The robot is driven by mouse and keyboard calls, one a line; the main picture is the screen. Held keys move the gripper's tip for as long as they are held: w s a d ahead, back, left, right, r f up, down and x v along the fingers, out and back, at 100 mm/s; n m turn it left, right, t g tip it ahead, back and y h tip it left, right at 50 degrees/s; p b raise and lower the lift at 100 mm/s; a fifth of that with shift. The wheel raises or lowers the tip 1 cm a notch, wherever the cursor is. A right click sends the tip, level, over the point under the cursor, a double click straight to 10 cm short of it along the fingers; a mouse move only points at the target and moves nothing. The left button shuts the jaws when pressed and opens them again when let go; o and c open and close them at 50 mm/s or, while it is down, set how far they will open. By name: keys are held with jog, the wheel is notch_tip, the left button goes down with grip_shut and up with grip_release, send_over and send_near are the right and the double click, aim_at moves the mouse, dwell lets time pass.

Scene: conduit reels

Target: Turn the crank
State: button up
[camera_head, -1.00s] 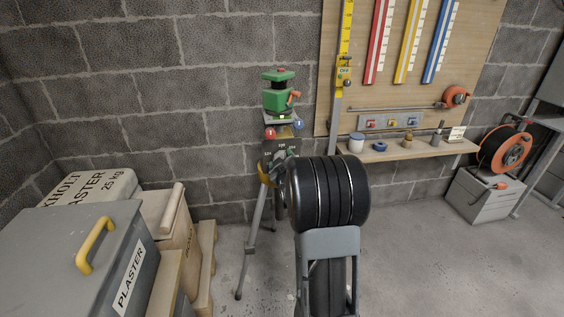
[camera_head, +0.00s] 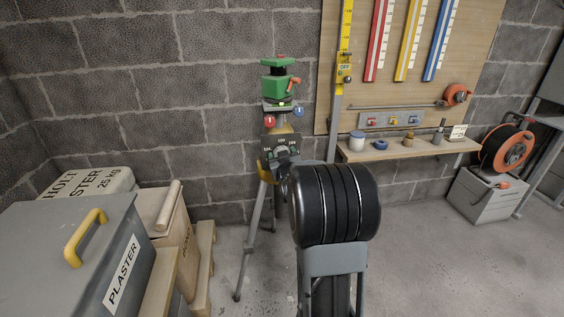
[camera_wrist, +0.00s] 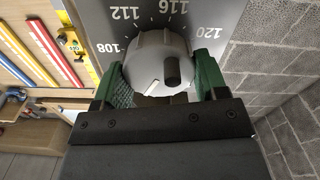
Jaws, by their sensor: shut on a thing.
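A tripod (camera_head: 252,240) stands against the block wall and carries a green levelling instrument (camera_head: 277,83). Below the instrument is a dark dial plate (camera_head: 270,143) with numbers. In the wrist view the numbers 108 to 120 show on the plate (camera_wrist: 205,14). The crank (camera_wrist: 152,48) is a round pale-grey hub with a dark peg standing off its face. My gripper (camera_wrist: 158,80) has its green fingers on either side of the hub, shut on it. In the head view my arm hides part of the tripod and most of the gripper.
A grey plaster box (camera_head: 60,235) with a yellow handle and a wooden crate (camera_head: 175,235) stand at the left. A shelf (camera_head: 420,150) with small items is on the right, below a tool board. A cable reel (camera_head: 507,147) sits on a grey case. Floor between is free.

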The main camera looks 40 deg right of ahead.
jog(key=m+b, duration=0.2)
jog(key=m, duration=0.6)
jog(key=m+b, duration=0.2)
jog(key=m, duration=0.7)
jog(key=shift+s+d+f, duration=0.1)
jog(key=shift+d+f, duration=0.05)
jog(key=shift+d, duration=0.05)
jog(key=m, duration=0.6)
jog(key=shift+f, duration=0.1)
jog(key=shift+m, duration=0.3)
jog(key=o, duration=0.9)
